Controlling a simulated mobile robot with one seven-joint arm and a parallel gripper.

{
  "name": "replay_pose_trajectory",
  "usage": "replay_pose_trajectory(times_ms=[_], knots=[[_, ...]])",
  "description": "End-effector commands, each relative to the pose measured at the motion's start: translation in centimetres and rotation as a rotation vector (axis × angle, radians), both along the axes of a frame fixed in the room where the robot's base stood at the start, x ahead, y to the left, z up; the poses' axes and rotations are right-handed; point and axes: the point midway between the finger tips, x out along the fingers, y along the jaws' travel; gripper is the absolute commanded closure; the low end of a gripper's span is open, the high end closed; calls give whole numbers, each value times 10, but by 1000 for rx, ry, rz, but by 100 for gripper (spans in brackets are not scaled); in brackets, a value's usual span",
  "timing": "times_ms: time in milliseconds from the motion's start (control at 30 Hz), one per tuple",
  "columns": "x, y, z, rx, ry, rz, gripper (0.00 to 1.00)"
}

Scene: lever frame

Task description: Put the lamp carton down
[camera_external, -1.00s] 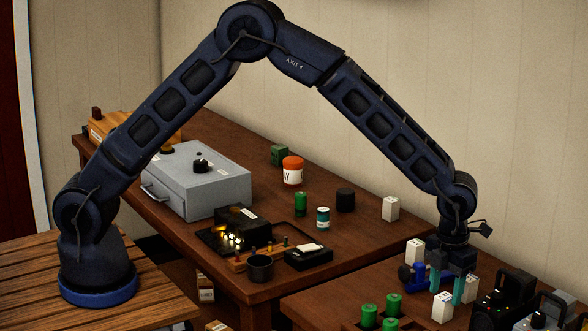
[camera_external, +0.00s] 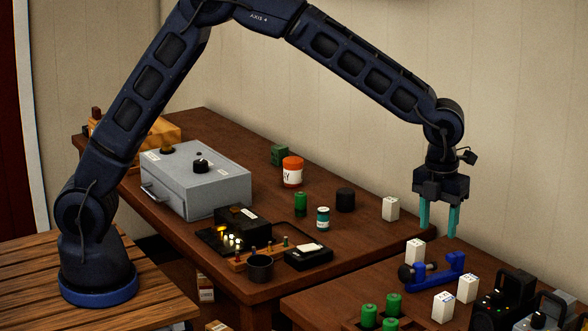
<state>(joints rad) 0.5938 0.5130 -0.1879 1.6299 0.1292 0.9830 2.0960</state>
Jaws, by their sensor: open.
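Several small white cartons stand upright; which one is the lamp carton cannot be told for sure. On the near right table, one white carton (camera_external: 467,289) with dark marks on top stands right of the blue lever frame (camera_external: 437,271). Another carton (camera_external: 442,308) stands in front of it, and a third (camera_external: 415,252) stands behind the blue frame. A further white carton (camera_external: 391,209) stands on the long table. My gripper (camera_external: 438,233) is open and empty, its teal fingers pointing down above the blue frame, apart from every carton.
Green cylinders (camera_external: 369,313) stand in a holder at the front. Black devices (camera_external: 501,298) stand at the right edge. A grey case (camera_external: 195,180), jars (camera_external: 292,171) and a black tray (camera_external: 308,257) fill parts of the long table (camera_external: 350,240).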

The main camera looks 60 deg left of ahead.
Motion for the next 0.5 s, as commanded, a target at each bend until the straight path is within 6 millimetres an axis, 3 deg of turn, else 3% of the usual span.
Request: replay_pose_trajectory(times_ms=[33,200,500], knots=[[1,21,19,-7,-15,78,48],[-3,86,64,-29,-49,353,48],[-32,198,129,-87,-98,842,48]])
